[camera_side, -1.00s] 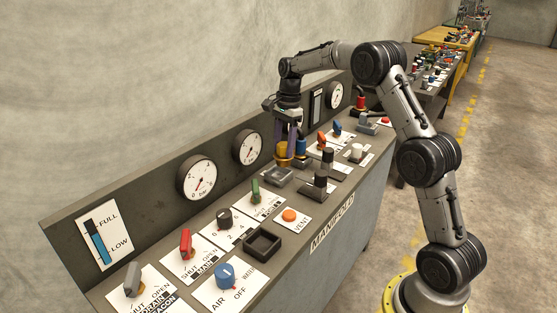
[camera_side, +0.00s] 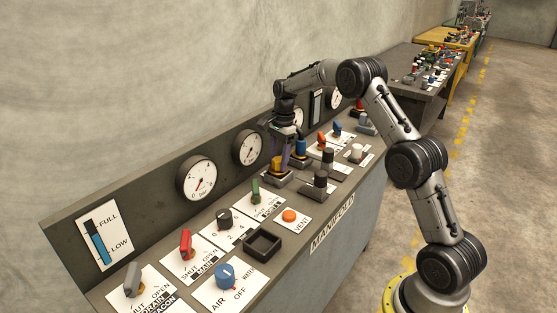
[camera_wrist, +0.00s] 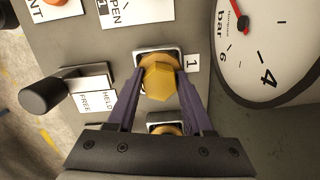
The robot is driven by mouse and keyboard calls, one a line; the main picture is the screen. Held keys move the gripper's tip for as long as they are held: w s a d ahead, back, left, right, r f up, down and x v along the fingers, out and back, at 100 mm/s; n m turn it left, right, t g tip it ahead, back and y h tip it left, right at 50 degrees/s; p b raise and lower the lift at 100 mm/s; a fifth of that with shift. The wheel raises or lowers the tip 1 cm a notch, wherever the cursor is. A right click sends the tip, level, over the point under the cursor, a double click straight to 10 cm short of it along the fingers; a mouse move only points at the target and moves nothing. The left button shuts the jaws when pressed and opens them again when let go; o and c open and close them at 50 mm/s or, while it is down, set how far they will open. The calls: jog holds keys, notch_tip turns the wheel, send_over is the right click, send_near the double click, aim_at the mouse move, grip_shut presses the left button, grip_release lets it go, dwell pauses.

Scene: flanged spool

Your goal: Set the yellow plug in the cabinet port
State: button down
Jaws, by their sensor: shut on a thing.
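The yellow plug (camera_side: 277,164) is between my gripper's purple fingers. Its hexagonal yellow head (camera_wrist: 158,84) shows in the wrist view. My gripper (camera_wrist: 160,74) is shut on it, one finger on each side. The plug is upright over the square grey cabinet port (camera_side: 272,180) on the console top. The port's pale rim (camera_wrist: 149,52) shows around the plug beside a label "1". The plug hides the port's opening, and I cannot tell how deep the plug sits.
A blue plug (camera_side: 300,147) stands just beyond my gripper. A second port (camera_wrist: 165,128) is partly hidden below the plug in the wrist view. A black-knobbed lever (camera_wrist: 48,95) stands nearby, and a gauge (camera_wrist: 268,50) is on the back panel. A green handle (camera_side: 255,191) stands nearer the camera.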

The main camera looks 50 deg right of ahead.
jog(key=shift+f, duration=0.2)
jog(key=shift+c, duration=1.5)
grip_release()
